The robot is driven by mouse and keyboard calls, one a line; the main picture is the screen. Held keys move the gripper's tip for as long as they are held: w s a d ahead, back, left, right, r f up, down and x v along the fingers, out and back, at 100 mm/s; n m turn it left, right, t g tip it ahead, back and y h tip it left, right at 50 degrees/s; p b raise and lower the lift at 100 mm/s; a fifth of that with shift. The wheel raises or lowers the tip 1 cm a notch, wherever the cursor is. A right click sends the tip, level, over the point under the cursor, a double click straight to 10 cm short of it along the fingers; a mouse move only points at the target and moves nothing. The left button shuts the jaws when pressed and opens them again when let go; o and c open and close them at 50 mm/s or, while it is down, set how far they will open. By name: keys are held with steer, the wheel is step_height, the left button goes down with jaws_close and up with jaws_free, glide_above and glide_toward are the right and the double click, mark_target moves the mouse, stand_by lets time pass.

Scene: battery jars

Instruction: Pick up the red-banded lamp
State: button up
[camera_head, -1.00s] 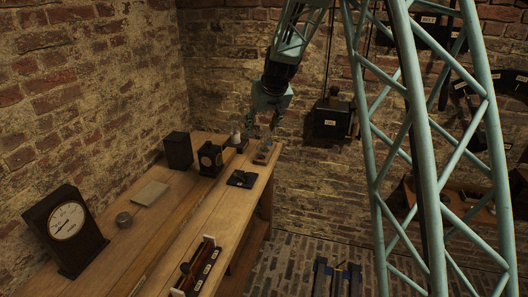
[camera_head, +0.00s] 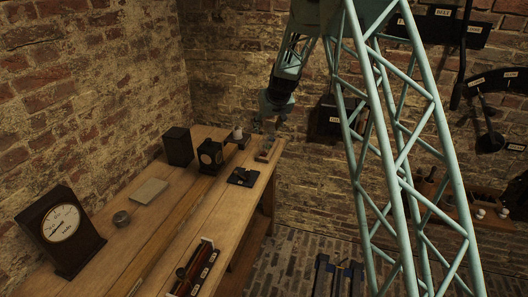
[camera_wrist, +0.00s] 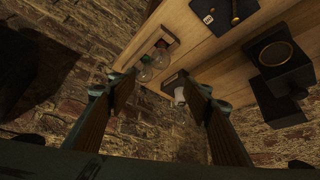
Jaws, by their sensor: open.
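In the wrist view, two clear glass lamps lie close together at a small wooden holder (camera_wrist: 172,42) by the bench's end. The lamp (camera_wrist: 161,56) nearer the bench shows a small reddish patch, probably the red-banded lamp; the other lamp (camera_wrist: 145,73) has green near its base. A white-topped piece (camera_wrist: 180,95) sits beside them on a separate dark mount. My gripper (camera_wrist: 157,80) is open and empty, its fingers spread to either side of the lamps in the picture. In the head view my gripper (camera_head: 271,122) is above the bench's far end; the lamp bands are too small to tell there.
The wooden bench (camera_head: 215,213) carries a dial meter (camera_head: 62,222), a dark box (camera_head: 178,146), a round-faced instrument (camera_head: 210,155) and a black switch (camera_head: 243,177). The brick wall (camera_head: 225,85) stands close behind the far end. A black wall box (camera_head: 323,122) hangs to the right.

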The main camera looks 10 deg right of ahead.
steer(key=shift+f, duration=0.1)
glide_above(264, 148)
step_height(264, 148, down, 7)
steer(key=shift+d, duration=0.2)
stand_by(0.5)
steer(key=shift+f, duration=0.15)
stand_by(0.3)
steer(key=shift+b+x, duration=0.4)
steer(key=shift+x, duration=2)
steer(key=shift+c, duration=0.9)
steer(key=c, duration=0.8)
